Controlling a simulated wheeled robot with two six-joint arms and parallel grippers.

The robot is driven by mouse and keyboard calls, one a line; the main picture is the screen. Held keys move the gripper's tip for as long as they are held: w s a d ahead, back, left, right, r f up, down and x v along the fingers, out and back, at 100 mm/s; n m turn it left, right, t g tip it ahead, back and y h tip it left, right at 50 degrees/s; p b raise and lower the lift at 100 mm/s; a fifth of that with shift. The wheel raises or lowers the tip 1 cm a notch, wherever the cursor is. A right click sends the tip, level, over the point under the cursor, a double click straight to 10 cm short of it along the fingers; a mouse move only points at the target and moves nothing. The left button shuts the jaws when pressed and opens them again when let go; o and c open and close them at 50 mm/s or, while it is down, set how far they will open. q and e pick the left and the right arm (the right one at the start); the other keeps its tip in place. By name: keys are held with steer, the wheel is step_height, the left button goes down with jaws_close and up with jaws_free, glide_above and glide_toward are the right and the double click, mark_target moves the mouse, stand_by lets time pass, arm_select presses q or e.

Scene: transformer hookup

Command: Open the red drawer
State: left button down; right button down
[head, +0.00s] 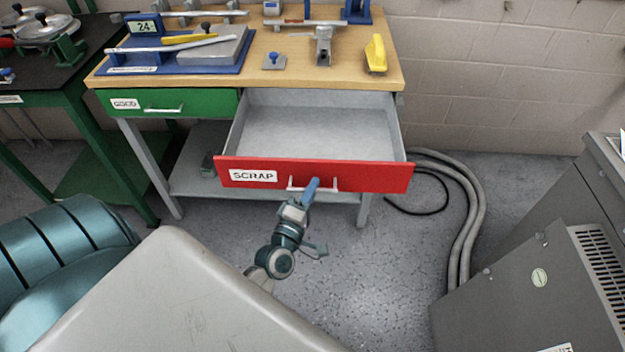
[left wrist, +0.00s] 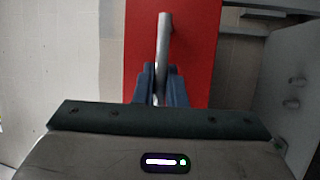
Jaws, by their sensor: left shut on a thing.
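The red drawer (head: 370,178) is pulled out from the workbench, and its grey, empty-looking inside shows. Its front has a white label reading "SCRAP" and a light metal bar handle (head: 330,186). My left gripper (head: 311,190) is at the handle, its blue fingers shut around the bar. In the left wrist view the handle (left wrist: 164,45) stands between the two blue fingers (left wrist: 161,85), with the red front (left wrist: 195,50) behind it. My right gripper is not in view.
A closed green drawer (head: 205,103) is to the left. Grey hoses (head: 470,210) lie on the floor at right, beside a grey cabinet (head: 510,270).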

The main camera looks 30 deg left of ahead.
arm_select(q)
steer(key=shift+s, duration=0.1)
steer(key=c, duration=1.5)
jaws_free()
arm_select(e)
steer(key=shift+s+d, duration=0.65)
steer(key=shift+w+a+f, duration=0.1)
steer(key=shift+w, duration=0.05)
